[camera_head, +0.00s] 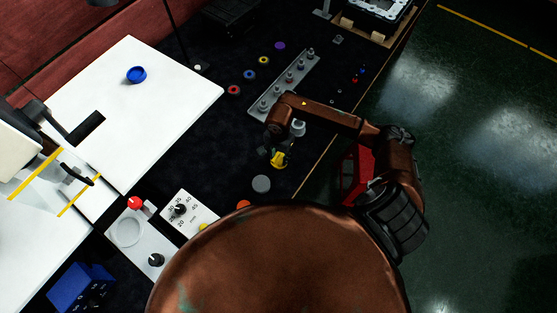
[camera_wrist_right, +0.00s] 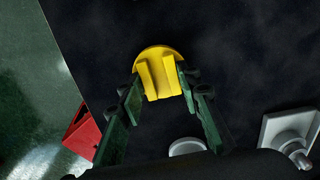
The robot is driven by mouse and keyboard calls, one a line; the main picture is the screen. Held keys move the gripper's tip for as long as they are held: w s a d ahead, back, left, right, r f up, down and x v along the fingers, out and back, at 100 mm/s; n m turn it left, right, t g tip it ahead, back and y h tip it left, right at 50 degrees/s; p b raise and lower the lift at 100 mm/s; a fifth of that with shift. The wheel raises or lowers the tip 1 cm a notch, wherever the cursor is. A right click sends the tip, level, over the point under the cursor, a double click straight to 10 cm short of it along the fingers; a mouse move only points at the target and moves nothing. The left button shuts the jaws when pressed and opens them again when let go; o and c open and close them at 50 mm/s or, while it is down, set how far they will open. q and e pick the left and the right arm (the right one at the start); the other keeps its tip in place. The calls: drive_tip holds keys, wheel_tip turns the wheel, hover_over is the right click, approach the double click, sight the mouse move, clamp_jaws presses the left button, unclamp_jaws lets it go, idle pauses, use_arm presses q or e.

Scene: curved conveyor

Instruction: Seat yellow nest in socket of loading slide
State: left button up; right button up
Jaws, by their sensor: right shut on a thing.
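The yellow nest (camera_head: 278,161) is a small round-backed piece with a raised grooved part, and it also shows in the right wrist view (camera_wrist_right: 158,74). My right gripper (camera_head: 280,153) is shut on it, with its green fingers at either side of the raised part. The nest is over the dark mat; its height above the mat is hard to tell. A grey plate (camera_head: 112,224) with a round ring-shaped recess and a red ball knob stands at the lower left, apart from the nest. It may be the loading slide with its socket; I cannot be sure. My left gripper is not in view.
A grey bar with several pegs (camera_head: 297,76) lies just beyond my right arm, with small coloured rings (camera_head: 249,75) to its left. A grey disc (camera_head: 261,184) is near the nest. A dial panel (camera_head: 190,216) and a red box (camera_head: 350,170) are nearby.

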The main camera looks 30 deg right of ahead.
drive_tip(key=shift+c, duration=1.4)
